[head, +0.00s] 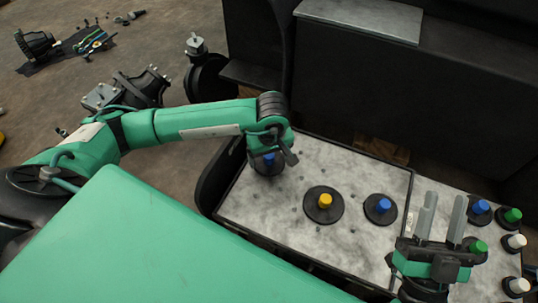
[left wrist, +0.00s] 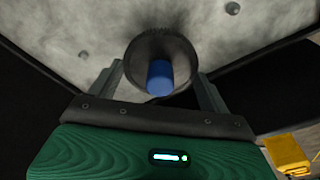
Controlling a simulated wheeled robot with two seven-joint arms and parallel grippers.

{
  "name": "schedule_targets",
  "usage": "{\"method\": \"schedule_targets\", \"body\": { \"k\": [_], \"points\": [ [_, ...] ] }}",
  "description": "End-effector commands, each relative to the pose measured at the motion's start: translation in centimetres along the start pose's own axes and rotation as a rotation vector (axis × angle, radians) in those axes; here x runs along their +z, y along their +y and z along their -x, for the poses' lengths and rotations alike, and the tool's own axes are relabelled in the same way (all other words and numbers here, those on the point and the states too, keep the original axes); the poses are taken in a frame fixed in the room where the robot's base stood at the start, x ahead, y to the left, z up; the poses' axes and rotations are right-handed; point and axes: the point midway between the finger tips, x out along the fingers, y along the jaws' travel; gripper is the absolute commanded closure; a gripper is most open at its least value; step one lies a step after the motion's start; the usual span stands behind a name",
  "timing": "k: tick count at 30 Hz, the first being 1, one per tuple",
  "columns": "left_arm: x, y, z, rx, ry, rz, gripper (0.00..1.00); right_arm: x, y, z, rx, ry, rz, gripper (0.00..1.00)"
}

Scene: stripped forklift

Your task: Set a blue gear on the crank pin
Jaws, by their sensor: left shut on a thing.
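My left gripper (head: 272,153) reaches over the left end of the pale speckled tray, fingers down. It is shut on a black gear with a blue hub (head: 267,164), mostly hidden under the wrist in the head view. In the left wrist view the same gear (left wrist: 160,48) sits between the two fingers (left wrist: 160,85). I cannot tell whether it is clear of the tray. Another blue gear (head: 381,209) lies mid-tray, and one (head: 480,208) is further right. My right gripper (head: 442,215) is open and empty, fingers pointing up in the picture. I cannot identify the crank pin with certainty.
A yellow-hubbed gear (head: 324,205) lies between my left gripper and the mid-tray blue gear. Green-hubbed (head: 511,217) and white-hubbed (head: 514,242) pieces crowd the right end. The tray's dark rim (head: 413,190) divides it. Loose dark parts (head: 38,47) lie on the floor.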

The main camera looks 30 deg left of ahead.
Motion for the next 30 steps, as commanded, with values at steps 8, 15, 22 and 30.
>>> {"method": "schedule_targets", "body": {
  "k": [8,15,22,30],
  "points": [
    [0.0,0.0,-0.2,0.001,0.0,0.0,0.4,0.3,0.1,0.2,0.001,-0.003,0.001,0.64],
    [0.1,0.0,-0.9,0.001,0.0,0.0,0.4,0.8,0.1,0.6,0.0,-0.002,0.001,0.64],
    [0.2,0.0,-1.6,0.001,0.0,0.0,0.4,1.2,0.1,1.0,0.0,-0.002,0.001,0.64],
    [0.2,0.0,-1.7,0.0,0.0,0.0,0.0,1.2,0.1,1.0,0.0,-0.002,0.001,0.64]
  ]
}}
